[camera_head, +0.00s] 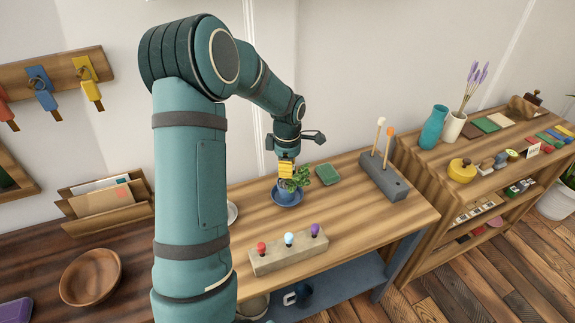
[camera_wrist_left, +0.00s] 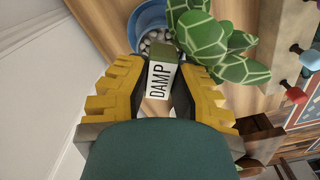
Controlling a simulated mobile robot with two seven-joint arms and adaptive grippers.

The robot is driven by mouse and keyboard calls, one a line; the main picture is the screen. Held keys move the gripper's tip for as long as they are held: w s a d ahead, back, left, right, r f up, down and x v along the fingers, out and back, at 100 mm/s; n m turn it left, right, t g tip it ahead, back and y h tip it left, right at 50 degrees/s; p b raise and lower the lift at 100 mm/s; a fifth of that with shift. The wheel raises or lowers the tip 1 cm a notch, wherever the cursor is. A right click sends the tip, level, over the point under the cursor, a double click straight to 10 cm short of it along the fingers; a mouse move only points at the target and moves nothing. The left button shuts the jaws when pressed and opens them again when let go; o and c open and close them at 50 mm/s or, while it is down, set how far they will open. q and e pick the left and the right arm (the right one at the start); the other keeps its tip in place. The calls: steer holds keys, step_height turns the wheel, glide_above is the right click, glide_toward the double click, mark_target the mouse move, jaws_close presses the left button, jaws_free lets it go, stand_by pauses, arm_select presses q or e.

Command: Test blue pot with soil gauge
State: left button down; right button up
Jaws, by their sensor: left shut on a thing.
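The blue pot (camera_head: 288,198) stands on the wooden bench with a green leafy plant (camera_head: 299,178) in it. In the left wrist view the blue pot (camera_wrist_left: 147,17) shows its rim and pale pebbles, with the plant's thick patterned leaves (camera_wrist_left: 210,45) to the right. My left gripper (camera_head: 286,177) is above the pot, pointing down. Its yellow fingers are shut on the soil gauge (camera_wrist_left: 161,78), a dark-topped block whose white face reads "DAMP". The gauge's lower end is hidden, so I cannot tell how deep it sits. My right gripper is not in view.
A wooden block (camera_head: 288,252) with red, pale blue and purple knobs stands in front of the pot. A grey block (camera_head: 384,180) holding two sticks and a green square (camera_head: 328,174) are to the right. A white plate (camera_head: 232,212) is partly behind my arm.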

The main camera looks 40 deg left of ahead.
arm_select(q)
steer(key=c, duration=0.9)
jaws_free()
steer(key=shift+o, duration=0.2)
step_height(320, 180, up, 12)
